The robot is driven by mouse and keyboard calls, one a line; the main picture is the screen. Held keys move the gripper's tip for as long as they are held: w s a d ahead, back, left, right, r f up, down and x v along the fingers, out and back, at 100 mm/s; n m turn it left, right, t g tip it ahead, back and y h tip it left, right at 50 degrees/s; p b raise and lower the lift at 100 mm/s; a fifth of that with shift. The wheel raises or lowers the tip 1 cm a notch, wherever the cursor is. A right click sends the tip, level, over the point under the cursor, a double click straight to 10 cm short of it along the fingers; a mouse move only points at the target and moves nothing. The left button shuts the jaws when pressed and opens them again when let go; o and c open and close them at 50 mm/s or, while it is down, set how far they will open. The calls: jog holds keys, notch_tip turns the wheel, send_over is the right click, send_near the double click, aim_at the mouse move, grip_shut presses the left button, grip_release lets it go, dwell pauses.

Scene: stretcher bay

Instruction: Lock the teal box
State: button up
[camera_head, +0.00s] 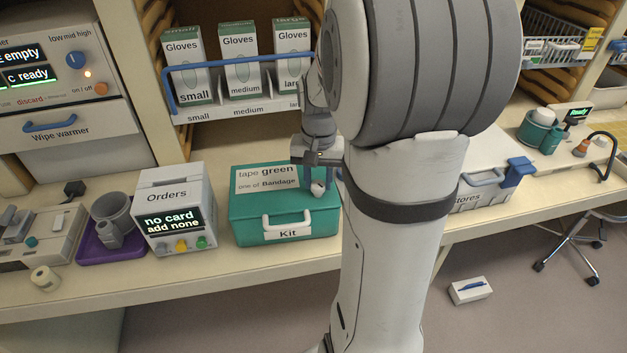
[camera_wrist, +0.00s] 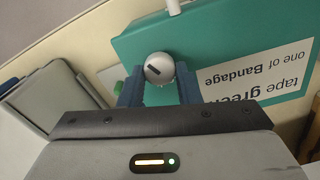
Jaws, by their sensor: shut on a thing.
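The teal box (camera_head: 285,213) stands on the counter with its lid down. It has a white front handle, a "Kit" label and a lid label reading "tape green, one of Bandage". A round pale knob (camera_wrist: 158,68) with a dark slot sits on the box near its right end. My gripper (camera_head: 318,182) is over that end of the lid, pointing down. In the wrist view its two blue fingers (camera_wrist: 158,88) are closed around the knob, one on each side. The box's teal lid (camera_wrist: 215,45) also shows there. My arm hides the area right of the box.
The Orders unit (camera_head: 174,215), reading "no card, add none", stands close left of the box. A purple tray (camera_head: 100,254) with a grey mug is further left. Glove boxes (camera_head: 238,60) stand on a shelf behind. A Stores box (camera_head: 480,195) is right of my arm.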

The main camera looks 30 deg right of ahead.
aim_at(318, 182)
jog(key=m+b, duration=0.1)
jog(key=m, duration=0.5)
dwell(0.7)
jog(key=o, duration=1)
notch_tip(318, 182, up, 8)
jog(key=shift+f, duration=0.1)
jog(key=s+a+f+n+t, duration=0.1)
jog(key=s+a+n, duration=0.3)
jog(key=s+a+f+n+t, duration=0.1)
jog(key=s+a+n, duration=0.3)
jog(key=a, duration=0.1)
jog(key=s+a+f+n+t, duration=0.1)
jog(key=s+a+n, duration=0.3)
jog(key=shift+s+a+f+n, duration=0.2)
jog(key=shift+s+f+n, duration=0.1)
jog(key=shift+n, duration=0.1)
